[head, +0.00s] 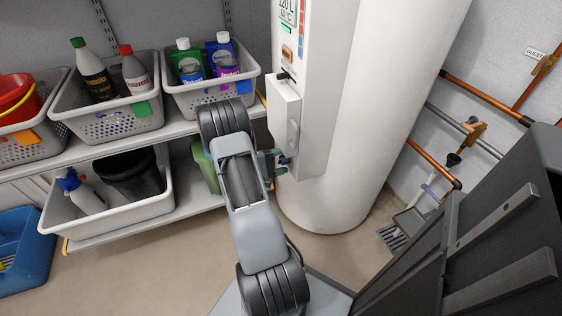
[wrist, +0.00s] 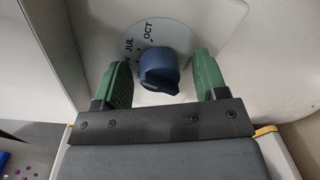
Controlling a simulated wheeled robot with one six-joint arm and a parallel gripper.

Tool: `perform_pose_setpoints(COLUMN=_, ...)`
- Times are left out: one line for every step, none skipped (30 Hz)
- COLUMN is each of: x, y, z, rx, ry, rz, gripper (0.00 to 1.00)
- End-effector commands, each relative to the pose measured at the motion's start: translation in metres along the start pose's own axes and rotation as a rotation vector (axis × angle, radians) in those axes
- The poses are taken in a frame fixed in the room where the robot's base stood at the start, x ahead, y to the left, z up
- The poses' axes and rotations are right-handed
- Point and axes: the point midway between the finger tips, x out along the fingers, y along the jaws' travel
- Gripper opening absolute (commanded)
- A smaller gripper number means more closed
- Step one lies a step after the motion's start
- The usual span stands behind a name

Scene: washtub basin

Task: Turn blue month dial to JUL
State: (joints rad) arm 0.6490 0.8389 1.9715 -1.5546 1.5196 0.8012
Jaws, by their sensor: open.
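The blue month dial (wrist: 159,70) is a round knob on a white disc (wrist: 150,38) printed with months, seen in the wrist view. OCT reads near the top and JUL to its left; other labels are partly hidden or too small to read. I cannot tell which month the knob points to. My gripper (wrist: 162,62) is open, one green finger on each side of the knob, with visible gaps. In the head view my gripper (head: 277,162) is at the lower left side of the heater's panel, mostly behind my arm.
A white water heater (head: 370,120) with a front panel box (head: 286,115) and handle stands in the middle. Shelves with grey baskets (head: 110,118) of bottles are at left. Copper pipes (head: 485,97) run along the right wall.

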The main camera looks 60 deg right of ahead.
Motion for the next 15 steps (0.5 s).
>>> perform_pose_setpoints(x=-0.002, y=0.001, z=0.0, rx=0.001, ry=0.001, rz=0.001, gripper=0.66)
perform_pose_setpoints(x=-0.003, y=0.001, z=0.0, rx=0.001, ry=0.002, rz=0.001, gripper=0.66)
perform_pose_setpoints(x=-0.006, y=0.001, z=0.0, rx=0.001, ry=0.002, rz=0.001, gripper=0.66)
perform_pose_setpoints(x=-0.009, y=0.001, z=-0.001, rx=0.001, ry=0.003, rz=0.002, gripper=0.66)
perform_pose_setpoints(x=-0.013, y=0.001, z=-0.001, rx=0.0, ry=0.004, rz=0.002, gripper=0.66)
perform_pose_setpoints(x=-0.02, y=0.002, z=-0.001, rx=0.0, ry=0.005, rz=0.002, gripper=0.66)
perform_pose_setpoints(x=-0.025, y=0.002, z=0.0, rx=0.0, ry=0.005, rz=0.002, gripper=0.66)
perform_pose_setpoints(x=-0.031, y=0.002, z=0.0, rx=0.0, ry=0.006, rz=0.003, gripper=0.66)
perform_pose_setpoints(x=-0.039, y=0.002, z=0.0, rx=0.0, ry=0.006, rz=0.003, gripper=0.66)
perform_pose_setpoints(x=-0.046, y=0.002, z=0.0, rx=0.0, ry=0.005, rz=0.003, gripper=0.66)
perform_pose_setpoints(x=-0.052, y=0.002, z=0.0, rx=0.001, ry=0.006, rz=0.003, gripper=0.66)
perform_pose_setpoints(x=-0.061, y=0.002, z=0.0, rx=0.001, ry=0.006, rz=0.002, gripper=0.66)
perform_pose_setpoints(x=-0.067, y=0.002, z=0.0, rx=0.001, ry=0.006, rz=0.003, gripper=0.66)
perform_pose_setpoints(x=-0.073, y=0.002, z=0.0, rx=0.001, ry=0.005, rz=0.002, gripper=0.66)
perform_pose_setpoints(x=-0.081, y=0.002, z=0.0, rx=0.0, ry=0.005, rz=0.003, gripper=0.66)
